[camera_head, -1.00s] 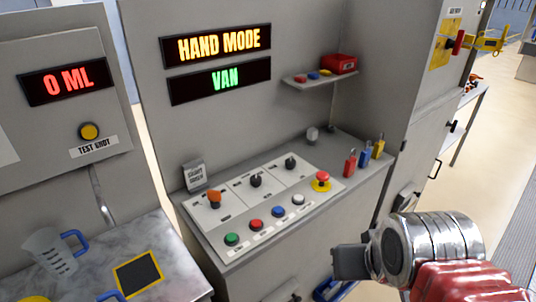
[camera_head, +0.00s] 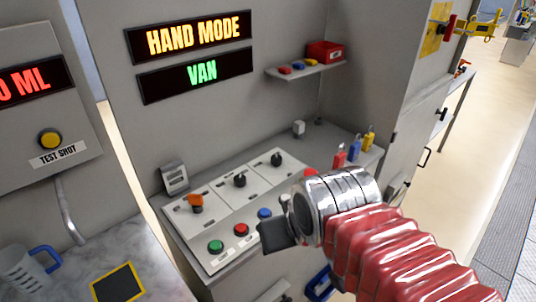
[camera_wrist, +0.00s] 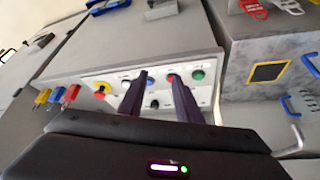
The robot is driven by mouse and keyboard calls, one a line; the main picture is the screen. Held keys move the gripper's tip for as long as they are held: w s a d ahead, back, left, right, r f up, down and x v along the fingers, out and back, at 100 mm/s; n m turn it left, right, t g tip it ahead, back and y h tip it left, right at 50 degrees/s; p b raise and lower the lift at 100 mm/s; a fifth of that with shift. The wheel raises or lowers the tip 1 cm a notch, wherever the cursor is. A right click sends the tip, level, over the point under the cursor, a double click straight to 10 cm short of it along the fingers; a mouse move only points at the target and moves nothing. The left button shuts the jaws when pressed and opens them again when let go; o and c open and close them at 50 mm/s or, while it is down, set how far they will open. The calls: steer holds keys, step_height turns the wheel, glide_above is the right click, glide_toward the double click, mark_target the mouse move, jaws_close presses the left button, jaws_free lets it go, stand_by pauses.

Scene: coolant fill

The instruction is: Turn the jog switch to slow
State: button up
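The control panel (camera_head: 222,213) has three rotary switches: an orange one (camera_head: 196,203) at left, a black one (camera_head: 240,180) in the middle and a black one (camera_head: 277,159) at right. Their labels are too small to read, so I cannot tell which is the jog switch. My gripper (camera_head: 276,236) is over the panel's front right part, hiding some of it. In the wrist view my gripper (camera_wrist: 160,78) has its two dark fingers apart with nothing held. A black knob (camera_wrist: 154,104) shows between them, below the button row.
Green (camera_head: 216,246), red (camera_head: 241,229) and blue (camera_head: 264,213) buttons line the panel front. A red emergency button (camera_head: 310,173) is partly hidden by my arm. Padlocks (camera_head: 353,150) hang at right; a jug (camera_head: 22,270) stands at left.

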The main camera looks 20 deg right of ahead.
steer(key=shift+o, duration=0.4)
steer(key=shift+o, duration=1.4)
steer(key=shift+w+r, duration=0.2)
steer(key=shift+w, duration=0.1)
steer(key=shift+o, duration=0.6)
steer(key=w+d+r+m, duration=0.1)
steer(key=w+r, duration=0.3)
steer(key=w, duration=0.5)
steer(key=shift+d+m+g+h, duration=0.3)
steer(key=shift+d+m+h, duration=0.1)
steer(key=shift+m, duration=0.3)
steer(key=m+g+h, duration=0.2)
steer(key=m, duration=0.5)
glide_above(276, 157)
steer(key=s+a, duration=0.4)
step_height(276, 157, down, 4)
steer(key=shift+s+a+f, duration=0.1)
steer(key=shift+s+f, duration=0.05)
steer(key=shift+f, duration=0.15)
steer(key=x, duration=1.3)
steer(key=shift+d+f, duration=0.15)
steer(key=shift+d, duration=0.2)
steer(key=shift+c, duration=0.3)
